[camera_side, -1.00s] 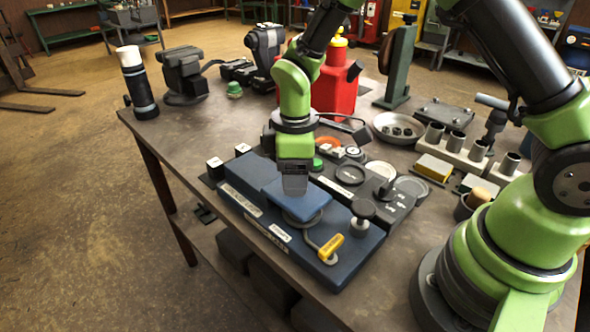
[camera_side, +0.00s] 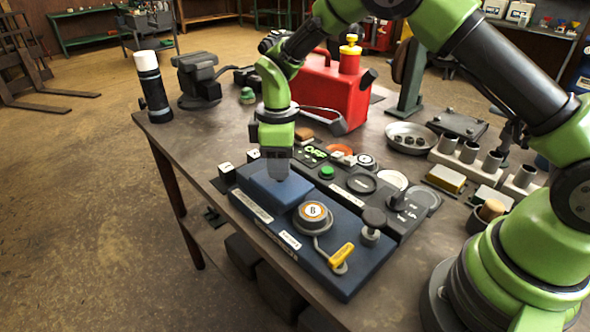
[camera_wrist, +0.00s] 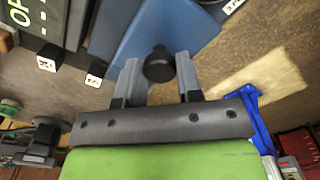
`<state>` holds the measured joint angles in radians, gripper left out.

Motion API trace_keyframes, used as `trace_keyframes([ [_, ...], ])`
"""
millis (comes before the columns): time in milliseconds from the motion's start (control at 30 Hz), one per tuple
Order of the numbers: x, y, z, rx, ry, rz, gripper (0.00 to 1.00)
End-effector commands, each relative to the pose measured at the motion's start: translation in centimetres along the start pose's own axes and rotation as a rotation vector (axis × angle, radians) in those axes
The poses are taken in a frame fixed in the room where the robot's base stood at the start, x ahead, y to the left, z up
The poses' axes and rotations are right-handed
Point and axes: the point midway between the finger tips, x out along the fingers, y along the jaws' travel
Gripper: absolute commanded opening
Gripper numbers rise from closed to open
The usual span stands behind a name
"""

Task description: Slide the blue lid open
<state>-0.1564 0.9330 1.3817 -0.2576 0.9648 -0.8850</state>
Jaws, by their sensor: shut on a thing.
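The blue lid (camera_side: 291,191) sits towards the far left end of the blue panel (camera_side: 350,258). In the wrist view, the fingers of my gripper (camera_wrist: 158,72) are around a dark round knob (camera_wrist: 158,63) over the light blue lid (camera_wrist: 165,25). In the side view my gripper hides the knob.
A yellow-handled lever (camera_side: 341,254) and a dark knob (camera_side: 372,225) stand at the panel's near end. A dark control panel with a green button (camera_side: 326,172) lies behind. A red can (camera_side: 330,92) stands further back. The table edge runs close along the front.

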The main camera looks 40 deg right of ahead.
Motion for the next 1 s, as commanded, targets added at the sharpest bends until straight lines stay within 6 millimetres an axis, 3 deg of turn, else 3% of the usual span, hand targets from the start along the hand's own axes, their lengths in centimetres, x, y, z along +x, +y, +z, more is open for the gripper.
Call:
trace_keyframes([
  [200,0.1,1.4,-1.4,0.0,0.001,-0.001,0.0],
  [600,0.0,1.6,-1.6,0.002,0.001,-0.002,0.0],
  [633,0.0,1.6,-1.6,0.002,0.001,-0.002,0.4],
  [700,0.0,1.6,-1.6,0.001,0.001,-0.002,0.56],
  [1000,-0.1,1.6,-1.6,0.001,0.001,-0.001,0.58],
])
